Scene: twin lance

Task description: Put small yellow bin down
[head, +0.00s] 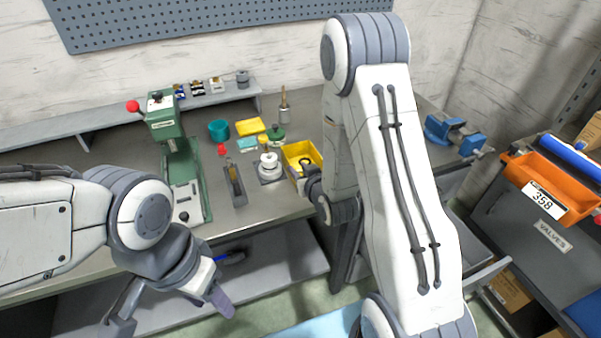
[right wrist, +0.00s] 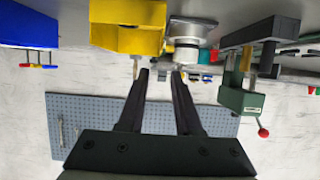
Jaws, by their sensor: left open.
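The small yellow bin (head: 291,150) stands on the bench near its front edge, with something dark inside it. It also shows at the top of the upside-down right wrist view (right wrist: 125,38). My right gripper (head: 308,180) is at the bin's near side, partly hidden by its own arm in the head view. In the right wrist view its two dark fingers (right wrist: 159,72) are apart with nothing clearly between them; the bin lies just beyond the tips. Whether a finger touches the bin is hidden. My left gripper (head: 168,308) is open and empty, low in front of the bench.
A white round device (head: 268,166) stands just left of the bin. Further left are a dark narrow holder (head: 235,185) and a green press (head: 182,165). A teal cup (head: 218,130) and yellow tray (head: 249,127) lie behind. A blue vise (head: 455,135) is at the right.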

